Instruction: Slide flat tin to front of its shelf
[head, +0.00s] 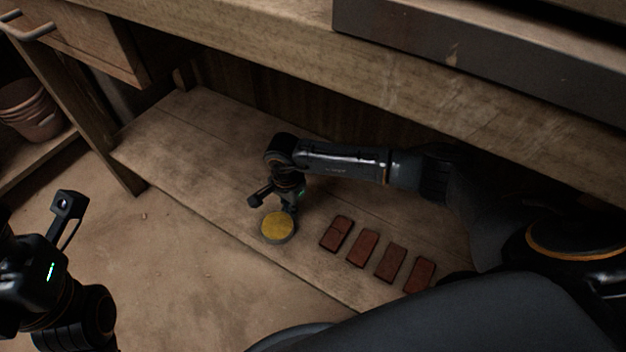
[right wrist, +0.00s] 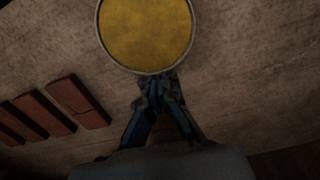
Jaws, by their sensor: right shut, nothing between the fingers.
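The flat tin is round with a yellow top and a grey rim. In the head view the tin (head: 277,227) lies on the low wooden shelf (head: 190,150), close to its front edge. My right gripper (head: 291,206) is just behind the tin, pointing down. In the right wrist view the closed fingertips (right wrist: 163,78) are at the rim of the tin (right wrist: 146,32), with nothing between them. They look to touch it or nearly so. My left arm shows at the lower left of the head view, off the shelf, but its fingers cannot be made out.
Several flat red tiles (head: 363,248) lie in a row on the shelf, right of the tin. A thick wooden beam (head: 290,60) runs above the shelf. Stacked clay pots (head: 31,108) stand at far left. The shelf left of the tin is bare.

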